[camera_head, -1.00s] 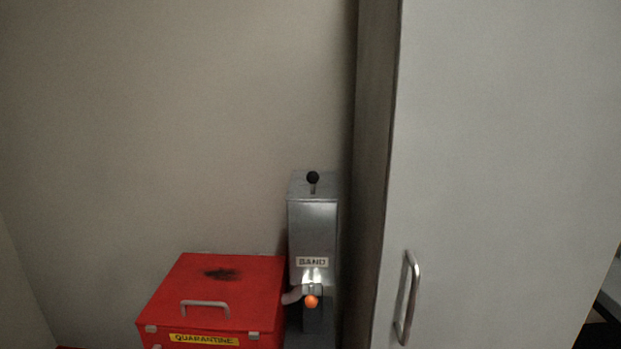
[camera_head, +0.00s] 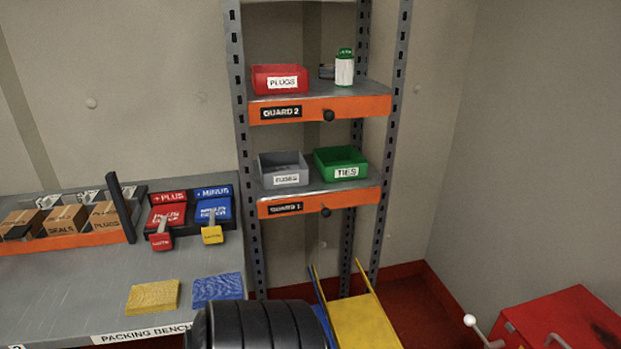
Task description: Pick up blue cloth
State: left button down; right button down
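A blue cloth (camera_head: 217,288) lies flat near the front right corner of the packing bench (camera_head: 80,290). A yellow cloth (camera_head: 153,296) lies beside it on the left, with a small gap between them. A black ribbed cylindrical shape (camera_head: 262,325) stands in front of the bench corner, close below the blue cloth in the picture. Neither of my grippers is in view.
A shelf rack with orange-fronted shelves (camera_head: 319,107) stands right of the bench, holding several bins. A yellow cart-like surface (camera_head: 362,320) is below it. A red box (camera_head: 568,320) is at lower right. Cardboard boxes (camera_head: 64,219) and red and blue holders stand at the bench's back.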

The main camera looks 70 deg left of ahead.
aim_at(227, 286)
jog(key=k+l+u, duration=0.1)
jog(key=u, duration=2.8)
jog(key=z, duration=1.85)
jog(key=l+u, duration=0.1)
jog(key=u, duration=1.6)
